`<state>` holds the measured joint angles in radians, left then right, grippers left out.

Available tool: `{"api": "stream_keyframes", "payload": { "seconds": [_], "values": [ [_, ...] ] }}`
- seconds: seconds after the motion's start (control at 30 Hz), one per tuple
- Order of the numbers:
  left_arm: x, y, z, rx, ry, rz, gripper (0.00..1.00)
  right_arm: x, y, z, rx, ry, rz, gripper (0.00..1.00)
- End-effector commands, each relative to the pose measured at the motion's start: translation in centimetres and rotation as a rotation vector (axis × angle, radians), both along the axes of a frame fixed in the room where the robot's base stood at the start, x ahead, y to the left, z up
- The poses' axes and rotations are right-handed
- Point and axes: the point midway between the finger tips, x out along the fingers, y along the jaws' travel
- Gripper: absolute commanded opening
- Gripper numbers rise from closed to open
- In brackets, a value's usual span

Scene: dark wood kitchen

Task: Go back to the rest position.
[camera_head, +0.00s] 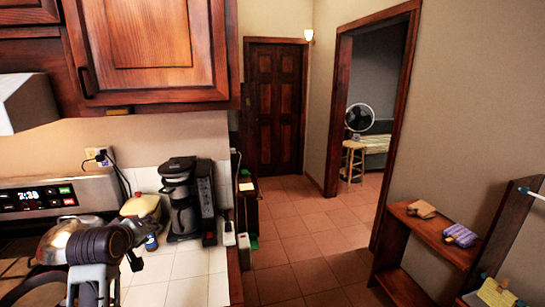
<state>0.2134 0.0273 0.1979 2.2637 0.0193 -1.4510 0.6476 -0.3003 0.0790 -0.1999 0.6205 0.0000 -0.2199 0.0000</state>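My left arm comes in at the lower left, over the stove and counter edge. My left gripper (135,258) shows only as small dark parts beyond the black wrist, above the white tiled counter. The wrist hides much of it, so I cannot tell whether its fingers are open or shut. I see no object clearly held in it. My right gripper is not in view.
A coffee maker (181,198), a yellowish container (141,206) and a metal pot (57,238) stand close by my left arm. A cabinet (150,50) hangs above. A wooden shelf (432,236) stands at right. The tiled floor (300,240) between is clear.

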Motion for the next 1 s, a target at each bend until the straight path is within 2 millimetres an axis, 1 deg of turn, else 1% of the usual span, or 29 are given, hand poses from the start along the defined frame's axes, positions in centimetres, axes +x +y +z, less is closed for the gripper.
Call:
{"api": "stream_keyframes", "payload": {
  "seconds": [0.03, 0.1, 0.27, 0.4, 0.57, 0.7, 0.87, 1.0],
  "values": [
    [-0.6, -0.5, -1.4, 0.023, 0.031, -0.019, 0.37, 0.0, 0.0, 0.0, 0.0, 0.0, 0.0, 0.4],
    [-1.4, -1.1, -3.0, 0.057, 0.068, -0.05, 0.37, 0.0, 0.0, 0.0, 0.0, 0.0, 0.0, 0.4],
    [-3.4, -2.7, -6.8, 0.13, 0.156, -0.125, 0.37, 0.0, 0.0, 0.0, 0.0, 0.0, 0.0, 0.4],
    [-5.4, -4.1, -9.9, 0.189, 0.231, -0.195, 0.37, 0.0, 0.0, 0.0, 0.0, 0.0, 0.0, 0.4],
    [-8.0, -5.6, -13.2, 0.252, 0.313, -0.28, 0.37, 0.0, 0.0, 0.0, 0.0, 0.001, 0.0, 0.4],
    [-10.6, -7.0, -16.1, 0.3, 0.386, -0.36, 0.37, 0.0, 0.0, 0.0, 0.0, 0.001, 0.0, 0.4],
    [-13.7, -8.5, -19.0, 0.348, 0.463, -0.455, 0.37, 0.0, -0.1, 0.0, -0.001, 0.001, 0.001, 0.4],
    [-16.7, -9.8, -21.3, 0.386, 0.529, -0.542, 0.37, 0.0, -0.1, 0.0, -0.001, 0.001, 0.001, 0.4]
  ]
}}
